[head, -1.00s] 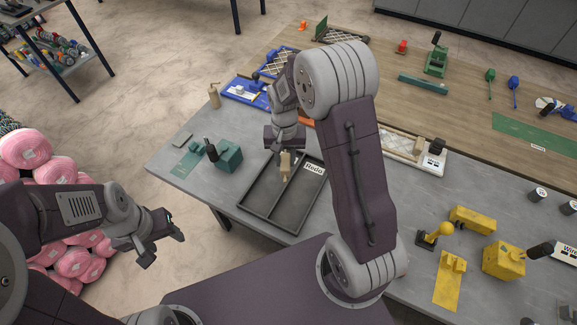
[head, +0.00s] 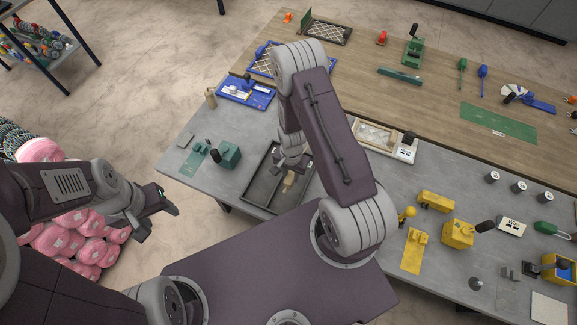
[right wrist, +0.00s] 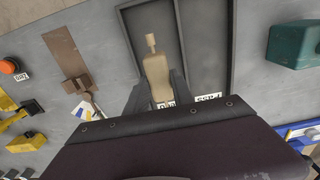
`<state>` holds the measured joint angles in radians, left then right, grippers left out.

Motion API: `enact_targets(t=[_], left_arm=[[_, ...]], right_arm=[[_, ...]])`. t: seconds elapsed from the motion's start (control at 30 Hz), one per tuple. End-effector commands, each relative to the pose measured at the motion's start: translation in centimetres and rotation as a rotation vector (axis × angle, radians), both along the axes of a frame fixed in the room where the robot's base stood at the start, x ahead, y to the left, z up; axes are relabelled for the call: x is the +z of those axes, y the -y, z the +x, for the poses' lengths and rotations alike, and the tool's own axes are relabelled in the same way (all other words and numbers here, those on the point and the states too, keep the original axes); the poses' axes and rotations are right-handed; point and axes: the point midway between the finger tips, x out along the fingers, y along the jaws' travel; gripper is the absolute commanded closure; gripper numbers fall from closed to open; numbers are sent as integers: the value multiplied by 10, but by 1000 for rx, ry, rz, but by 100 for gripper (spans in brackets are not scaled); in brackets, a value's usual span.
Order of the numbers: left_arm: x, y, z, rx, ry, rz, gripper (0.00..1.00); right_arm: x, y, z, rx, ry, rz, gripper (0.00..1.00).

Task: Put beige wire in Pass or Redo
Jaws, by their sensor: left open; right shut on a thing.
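The beige wire piece, a bottle-shaped thing with a narrow neck, shows in the head view (head: 288,183) and the right wrist view (right wrist: 156,72). My right gripper (head: 291,172) is shut on it, over the dark two-compartment tray (head: 262,188). In the right wrist view the tray's divider (right wrist: 178,40) runs beside the piece, which lies over the compartment with the Redo label (right wrist: 167,104). The Pass label (right wrist: 209,99) marks the other compartment. I cannot tell whether the piece touches the tray floor. My left gripper (head: 158,220) is open and empty, off the table's left side.
A teal block (head: 229,154) stands left of the tray. A similar beige piece (head: 210,97) stands at the table's far left edge. A blue tray (head: 246,92) lies behind. Yellow tools (head: 457,234) lie to the right. Pink yarn balls (head: 60,240) are piled at lower left.

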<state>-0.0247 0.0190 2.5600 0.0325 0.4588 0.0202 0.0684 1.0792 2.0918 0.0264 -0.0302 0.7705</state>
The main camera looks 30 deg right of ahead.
Motion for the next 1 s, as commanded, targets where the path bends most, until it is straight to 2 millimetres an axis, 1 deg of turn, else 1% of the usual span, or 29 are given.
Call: enact_targets(t=[0.23, 0.37, 0.47, 0.8, 0.9, 1.0], left_arm=[[-2, 0, 0, 0, 0, 0, 46], [-10, 0, 0, 0, 0, 0, 46], [-21, 0, 0, 0, 0, 0, 46], [-68, 0, 0, 0, 0, 0, 46], [-76, 0, 0, 0, 0, 0, 46], [-78, 0, 0, 0, 0, 0, 46]], right_arm=[[-1, -1, 0, 0, 1, -1, 100], [-9, -1, 0, 0, 1, -1, 100], [-20, -1, 0, 0, 1, -1, 100], [-69, -1, 0, 1, 1, 0, 100], [-78, -1, 0, 1, 1, 0, 100], [-80, -1, 0, 1, 1, 0, 100]])
